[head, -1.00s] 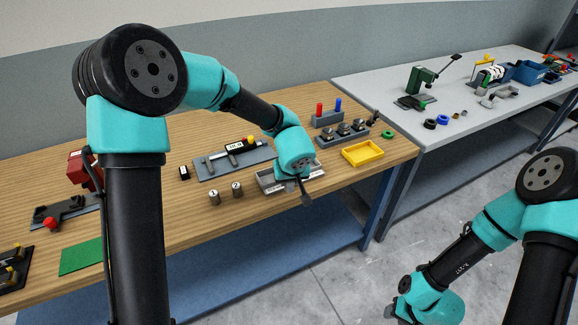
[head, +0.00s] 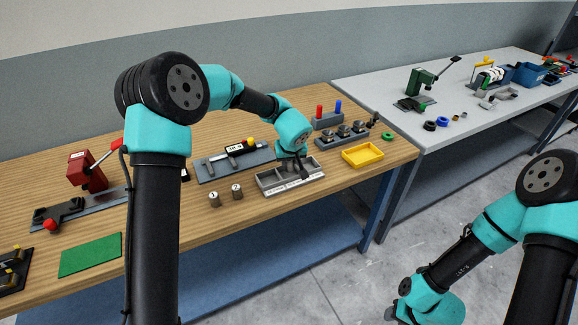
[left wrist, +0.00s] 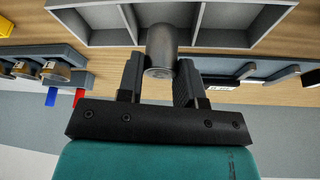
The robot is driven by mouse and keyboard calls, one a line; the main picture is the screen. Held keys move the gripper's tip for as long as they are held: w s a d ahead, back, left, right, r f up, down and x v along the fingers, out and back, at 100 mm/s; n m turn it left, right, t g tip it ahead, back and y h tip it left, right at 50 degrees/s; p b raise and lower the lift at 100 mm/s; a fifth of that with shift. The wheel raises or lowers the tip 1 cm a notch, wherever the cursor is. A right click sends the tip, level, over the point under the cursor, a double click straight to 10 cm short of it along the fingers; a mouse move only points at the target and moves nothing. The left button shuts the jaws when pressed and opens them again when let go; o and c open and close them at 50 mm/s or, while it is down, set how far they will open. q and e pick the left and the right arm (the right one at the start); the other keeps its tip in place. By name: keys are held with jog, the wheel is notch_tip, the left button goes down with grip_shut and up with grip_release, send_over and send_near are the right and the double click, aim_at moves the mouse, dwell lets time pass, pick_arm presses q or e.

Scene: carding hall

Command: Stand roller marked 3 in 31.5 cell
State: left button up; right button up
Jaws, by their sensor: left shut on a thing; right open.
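My left gripper (head: 304,170) is at the grey tray (head: 268,188), which is divided into cells and has small labels on its front, too small to read. In the left wrist view the gripper (left wrist: 157,82) is shut on a grey metal roller (left wrist: 161,45). The roller's far end overlaps the middle cell of the tray (left wrist: 245,40); I cannot tell whether it touches the floor. The mark on the held roller is not readable. Two other rollers stand on the bench, the left one (head: 214,199) and the right one (head: 237,191). My right gripper (head: 392,313) barely shows at the bottom edge, away from the bench.
A grey gauge plate (head: 215,172) lies behind the tray. A yellow tray (head: 362,155) and a rack of dark-topped pieces (head: 342,135) stand to its right. A block with red and blue pegs (head: 327,121) is behind. A green mat (head: 91,255) lies at left.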

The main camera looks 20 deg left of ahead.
aim_at(289, 166)
pick_arm(q)
jog(key=shift+w+f, duration=0.2)
jog(key=shift+f, duration=1.55)
jog(key=shift+f, duration=0.1)
jog(key=o, duration=0.7)
jog(key=shift+o, duration=0.2)
jog(key=v, duration=1.2)
